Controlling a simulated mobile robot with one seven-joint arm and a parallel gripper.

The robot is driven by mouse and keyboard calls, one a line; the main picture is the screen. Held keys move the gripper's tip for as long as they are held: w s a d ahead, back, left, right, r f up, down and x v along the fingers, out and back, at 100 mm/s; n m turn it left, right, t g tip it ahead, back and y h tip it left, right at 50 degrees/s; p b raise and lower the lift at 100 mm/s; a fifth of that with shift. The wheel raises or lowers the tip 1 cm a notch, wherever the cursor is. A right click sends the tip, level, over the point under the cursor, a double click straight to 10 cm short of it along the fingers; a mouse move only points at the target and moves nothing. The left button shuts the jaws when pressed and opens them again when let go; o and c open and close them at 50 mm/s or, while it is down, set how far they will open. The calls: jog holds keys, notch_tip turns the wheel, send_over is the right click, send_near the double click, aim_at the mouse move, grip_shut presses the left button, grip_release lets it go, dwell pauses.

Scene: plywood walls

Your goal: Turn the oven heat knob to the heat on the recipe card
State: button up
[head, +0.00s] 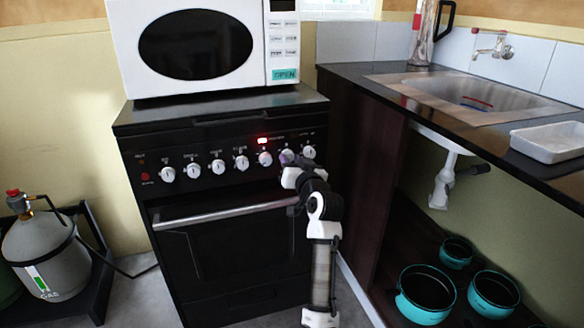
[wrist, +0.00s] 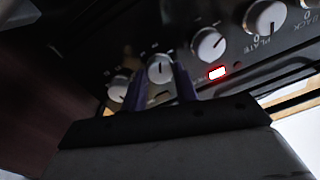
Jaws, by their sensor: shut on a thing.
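The black oven (head: 230,250) has a row of white knobs on its front panel. My gripper (head: 287,158) is at the second knob from the right. In the wrist view, its two purple fingers (wrist: 162,84) are on either side of that knob (wrist: 160,68), shut on it. The knob's pointer and label are too small or covered to read. The rightmost knob (head: 308,152) and the knob to the left of the held one (head: 265,158) are free. I see no recipe card in either view.
A red light (head: 262,140) glows on the panel. The oven handle (head: 225,214) runs below the knobs. A white microwave (head: 195,45) stands on top. A dark counter with a sink (head: 470,95) is at right, a gas cylinder (head: 42,255) at left.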

jog(key=shift+n, duration=0.5)
jog(key=shift+b, duration=0.3)
jog(key=o, duration=1)
jog(key=shift+s, duration=0.15)
